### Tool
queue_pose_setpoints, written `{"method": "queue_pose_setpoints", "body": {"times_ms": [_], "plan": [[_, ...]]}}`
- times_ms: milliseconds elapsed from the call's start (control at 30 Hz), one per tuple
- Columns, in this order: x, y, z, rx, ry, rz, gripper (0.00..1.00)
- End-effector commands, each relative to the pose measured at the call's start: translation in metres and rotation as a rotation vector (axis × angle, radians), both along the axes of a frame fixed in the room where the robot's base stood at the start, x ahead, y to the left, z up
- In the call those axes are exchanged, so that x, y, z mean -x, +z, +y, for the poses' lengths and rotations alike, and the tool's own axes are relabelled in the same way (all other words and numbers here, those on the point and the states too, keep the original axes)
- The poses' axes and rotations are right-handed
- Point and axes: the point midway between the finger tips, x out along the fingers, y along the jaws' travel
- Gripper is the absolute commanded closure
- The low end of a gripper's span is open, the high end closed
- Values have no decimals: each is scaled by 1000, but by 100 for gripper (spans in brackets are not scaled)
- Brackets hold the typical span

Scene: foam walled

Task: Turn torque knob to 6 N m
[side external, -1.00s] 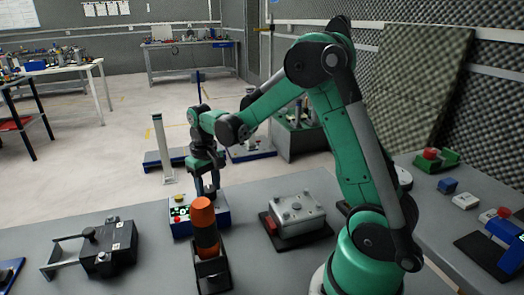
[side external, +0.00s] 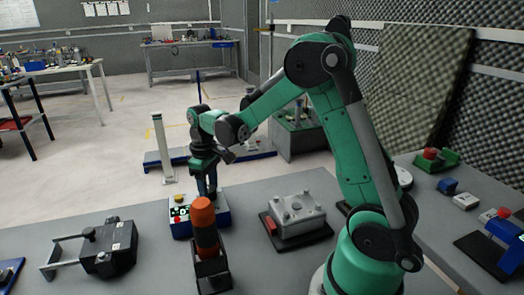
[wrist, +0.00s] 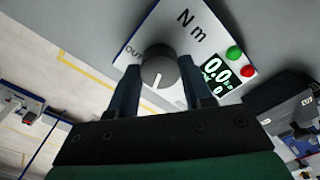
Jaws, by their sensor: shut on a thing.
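The torque knob (wrist: 159,72) is a dark round knob with a white pointer line, on the white panel of the torque unit (wrist: 150,32) marked "N m". In the wrist view its pointer runs toward the bottom of the picture. My gripper (wrist: 160,66) is shut on the knob, one finger on each side. A display (wrist: 216,72) beside it shows green-white digits that look like 0.0. In the side view the blue-and-white unit (side external: 222,217) stands on the bench under my gripper (side external: 208,192); the knob is hidden there.
A green button (wrist: 234,53) and a red button (wrist: 247,71) sit near the display. An orange-topped tool in a dark holder (side external: 205,240) stands just in front of the unit. A metal block (side external: 297,215) lies to the right, a black clamp device (side external: 108,250) to the left.

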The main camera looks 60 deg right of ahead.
Motion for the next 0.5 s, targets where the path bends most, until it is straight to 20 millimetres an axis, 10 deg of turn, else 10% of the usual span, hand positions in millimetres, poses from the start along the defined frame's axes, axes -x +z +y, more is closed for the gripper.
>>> {"method": "queue_pose_setpoints", "body": {"times_ms": [167,200,300,500], "plan": [[0,0,0,0,-1,0,100],[0,0,0,0,-1,0,50],[0,0,0,0,-1,0,24],[0,0,0,0,-1,0,24]]}}
